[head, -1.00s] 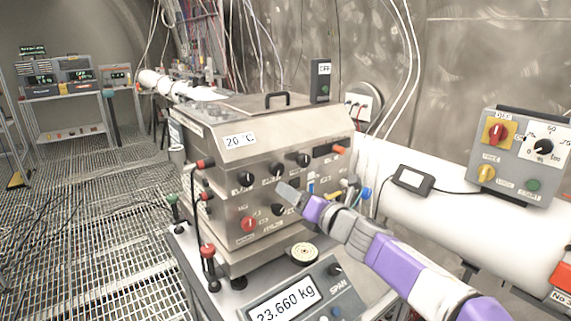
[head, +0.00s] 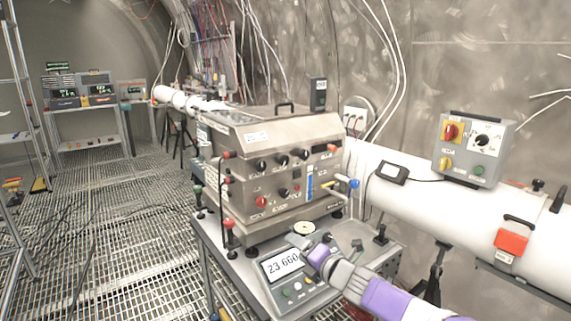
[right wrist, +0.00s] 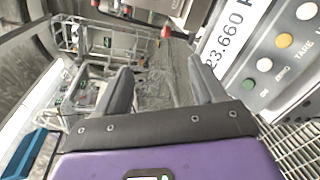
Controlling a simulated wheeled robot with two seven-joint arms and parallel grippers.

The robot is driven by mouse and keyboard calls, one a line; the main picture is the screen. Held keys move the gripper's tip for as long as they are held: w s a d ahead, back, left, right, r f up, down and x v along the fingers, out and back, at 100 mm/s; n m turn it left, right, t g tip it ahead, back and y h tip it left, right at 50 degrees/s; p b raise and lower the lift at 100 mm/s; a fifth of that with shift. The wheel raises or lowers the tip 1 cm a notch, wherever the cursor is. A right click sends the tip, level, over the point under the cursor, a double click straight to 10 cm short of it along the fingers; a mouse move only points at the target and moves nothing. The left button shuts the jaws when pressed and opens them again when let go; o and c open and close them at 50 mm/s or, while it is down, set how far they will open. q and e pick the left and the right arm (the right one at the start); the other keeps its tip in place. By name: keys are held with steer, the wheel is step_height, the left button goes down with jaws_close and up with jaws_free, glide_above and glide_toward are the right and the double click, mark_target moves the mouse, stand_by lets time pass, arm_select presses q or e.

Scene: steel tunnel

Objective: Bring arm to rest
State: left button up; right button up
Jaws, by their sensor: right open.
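My right arm, purple and grey, comes in from the lower right of the head view. Its gripper (head: 308,247) is in front of the steel control box, over or close to the scale with the "23.660" display (head: 283,264). In the right wrist view the two grey fingers of the right gripper (right wrist: 160,92) stand wide apart with nothing between them. The scale (right wrist: 275,60) shows at the right of that view, beside the right finger. My left gripper is not in view.
The steel box (head: 275,165) with knobs stands on a metal cart (head: 240,272). A white pipe (head: 400,175) carries a grey switch box (head: 473,150) and a red-tagged fitting (head: 511,241).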

steer(key=s+d+f+m+g+h+p, duration=0.15)
steer(key=s+f+m, duration=0.35)
steer(key=f, duration=0.5)
steer(key=s+d+f+m+g+h+p, duration=0.1)
steer(key=s+f+m+g, duration=0.15)
steer(key=f+m, duration=0.6)
steer(key=s+d+f+m+g+h+p, duration=0.15)
steer(key=s+f+m, duration=0.3)
steer(key=f, duration=0.65)
steer(key=s+f+m+g+p, duration=0.1)
steer(key=s+f+m, duration=0.3)
steer(key=s, duration=0.4)
steer(key=s+d+f+m+g+p, duration=0.1)
steer(key=s+f+m+g, duration=0.2)
steer(key=s+m, duration=0.3)
steer(key=s+f+m+g+h+p, duration=0.1)
steer(key=s+f+m+g, duration=0.2)
steer(key=s, duration=0.8)
steer(key=shift+d+f+m, duration=0.35)
steer(key=shift+f+m, duration=0.45)
steer(key=shift+m, duration=0.3)
steer(key=shift+c, duration=0.3)
